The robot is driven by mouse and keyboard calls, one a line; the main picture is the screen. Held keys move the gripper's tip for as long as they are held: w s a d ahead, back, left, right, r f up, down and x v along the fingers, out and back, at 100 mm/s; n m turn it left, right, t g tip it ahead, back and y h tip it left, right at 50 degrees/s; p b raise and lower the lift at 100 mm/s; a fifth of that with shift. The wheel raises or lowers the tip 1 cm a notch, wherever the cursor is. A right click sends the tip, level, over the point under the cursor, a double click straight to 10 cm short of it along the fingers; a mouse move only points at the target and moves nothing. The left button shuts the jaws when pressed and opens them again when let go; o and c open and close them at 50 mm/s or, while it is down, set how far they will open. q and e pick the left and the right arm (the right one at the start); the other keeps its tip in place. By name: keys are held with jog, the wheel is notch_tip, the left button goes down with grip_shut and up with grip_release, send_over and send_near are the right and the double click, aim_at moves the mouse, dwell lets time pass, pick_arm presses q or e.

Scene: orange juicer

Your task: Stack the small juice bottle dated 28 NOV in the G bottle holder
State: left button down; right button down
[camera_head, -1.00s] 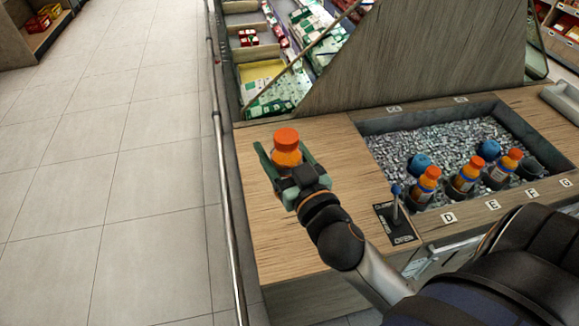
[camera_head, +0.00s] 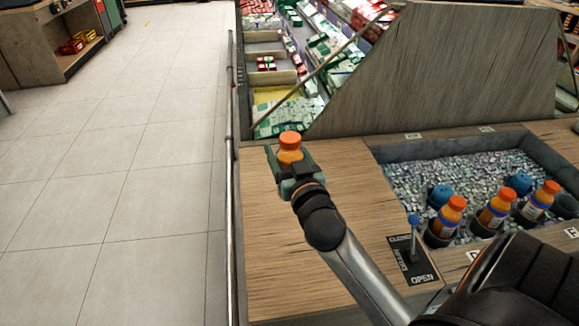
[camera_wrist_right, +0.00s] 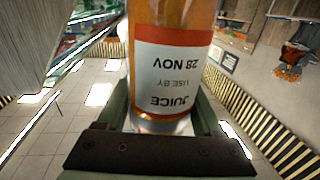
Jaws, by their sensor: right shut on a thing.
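My right gripper (camera_head: 291,166) is shut on a small orange juice bottle with an orange cap (camera_head: 290,142), held upright above the wooden counter's left part. In the right wrist view the bottle (camera_wrist_right: 172,70) stands between the fingers, its white and red label reading JUICE, USE BY 28 NOV upside down. In the head view, three similar bottles (camera_head: 496,208) stand in the front row of holders in the ice bin. A dark holder (camera_head: 566,205) right of them at the picture's edge looks empty. The G label is not in view. My left gripper is not in view.
The ice bin (camera_head: 385,157) is sunk into the wooden counter (camera_head: 340,160). Blue-topped items (camera_head: 440,195) stand behind the front bottles. A lever with a blue knob (camera_head: 413,222) rises from the OPEN/CLOSE plate. A wooden panel (camera_head: 450,75) stands behind the bin.

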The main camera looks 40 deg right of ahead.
jog(key=w+d+f+b, duration=0.3)
jog(key=w+d+f, duration=0.1)
jog(key=f, duration=0.5)
jog(key=shift+w+d+f, duration=0.2)
jog(key=shift+w+f, duration=0.15)
jog(key=shift+w, duration=0.2)
jog(key=shift+b, duration=0.3)
jog(key=shift+f, duration=0.25)
jog(key=shift+c, duration=1.8)
grip_release()
jog(key=o, duration=0.3)
